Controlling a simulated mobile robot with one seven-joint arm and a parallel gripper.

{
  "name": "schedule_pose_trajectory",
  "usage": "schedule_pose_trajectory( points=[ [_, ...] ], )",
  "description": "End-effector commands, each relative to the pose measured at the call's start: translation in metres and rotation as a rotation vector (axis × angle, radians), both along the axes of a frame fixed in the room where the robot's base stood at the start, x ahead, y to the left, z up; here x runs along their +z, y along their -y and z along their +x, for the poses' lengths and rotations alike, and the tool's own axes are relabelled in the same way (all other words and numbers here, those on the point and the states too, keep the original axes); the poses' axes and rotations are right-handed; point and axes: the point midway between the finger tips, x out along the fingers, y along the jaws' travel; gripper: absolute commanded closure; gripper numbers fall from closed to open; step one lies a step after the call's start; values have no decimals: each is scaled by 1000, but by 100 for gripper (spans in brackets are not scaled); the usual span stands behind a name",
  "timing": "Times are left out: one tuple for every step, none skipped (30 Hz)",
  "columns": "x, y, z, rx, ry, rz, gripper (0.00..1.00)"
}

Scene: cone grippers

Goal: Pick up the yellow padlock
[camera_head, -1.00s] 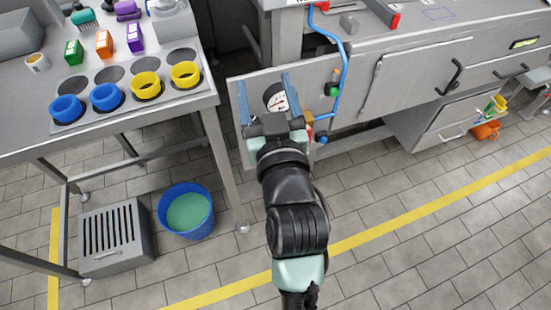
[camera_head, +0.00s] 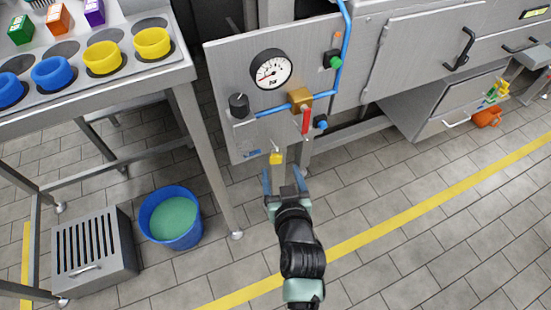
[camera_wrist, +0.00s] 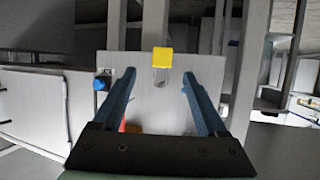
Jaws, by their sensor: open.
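The yellow padlock (camera_head: 276,158) hangs near the lower edge of the grey gauge panel (camera_head: 225,110) in the head view. In the wrist view the yellow padlock (camera_wrist: 163,57) shows ahead of the fingers, a little above the gap between their tips. My gripper (camera_head: 284,174) is open and empty, with its two blue fingers just below the padlock in the head view. In the wrist view my gripper (camera_wrist: 161,72) has its fingers spread wide, apart from the padlock. What the padlock hangs from is not clear.
The panel carries a pressure gauge (camera_head: 270,69), a black knob (camera_head: 239,104), a brass valve with a red lever (camera_head: 306,120) and a blue pipe (camera_head: 343,60). A table leg (camera_head: 205,160) and a blue bucket (camera_head: 172,216) stand to the left.

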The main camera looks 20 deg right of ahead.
Motion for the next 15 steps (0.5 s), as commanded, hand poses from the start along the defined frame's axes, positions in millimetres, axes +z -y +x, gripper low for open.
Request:
schedule_pose_trajectory(
  points=[
    [-2,1,4,-1,1,-2,25],
    [-2,2,5,-1,1,-2,25],
    [-2,2,6,-1,1,-2,25],
    [-3,3,8,-1,1,-2,25],
    [-4,3,10,-1,1,-2,25],
    [-4,4,14,-1,2,-2,25],
    [-5,4,17,-1,3,-2,25],
    [-6,5,21,0,1,-3,25],
    [-7,6,28,-1,2,-3,25],
    [-8,6,32,0,2,-3,25],
    [-9,6,36,0,2,-4,25],
    [-11,8,41,-1,1,-3,25],
    [-13,9,44,-1,0,-3,25],
    [-14,9,47,-1,0,-3,25],
    [-15,10,51,-1,1,-2,25]
  ],
)
